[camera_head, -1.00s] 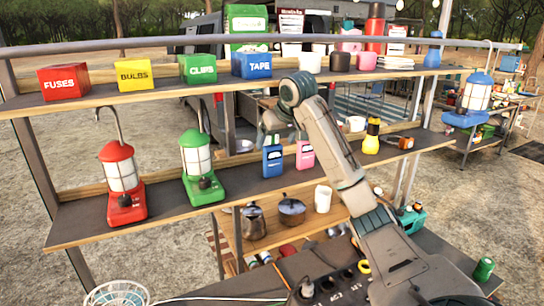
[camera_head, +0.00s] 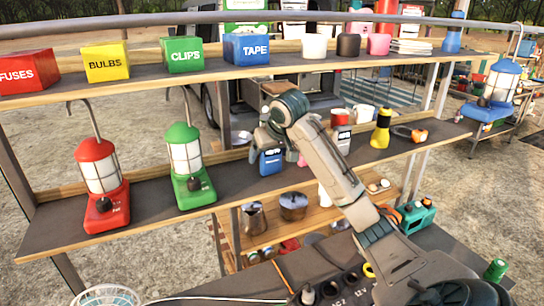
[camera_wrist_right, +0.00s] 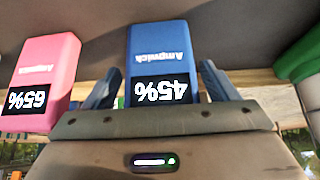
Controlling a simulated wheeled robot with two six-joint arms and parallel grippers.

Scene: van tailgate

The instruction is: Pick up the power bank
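A blue power bank (camera_head: 270,163) stands upright on the middle shelf (camera_head: 232,188). In the right wrist view the blue power bank (camera_wrist_right: 162,50) shows 45% on its display. My right gripper (camera_head: 268,150) is open at it, with one finger on each side in the right wrist view (camera_wrist_right: 161,88). Small gaps seem to show beside the bank. A pink power bank (camera_wrist_right: 42,75) showing 65% stands beside it; in the head view my arm mostly hides it. My left gripper is out of view.
A green lantern (camera_head: 187,165) and a red lantern (camera_head: 100,185) stand left of the blue bank. A yellow flashlight (camera_head: 381,130) is to the right. The upper shelf above holds boxes, including the blue tape box (camera_head: 246,50), and mugs.

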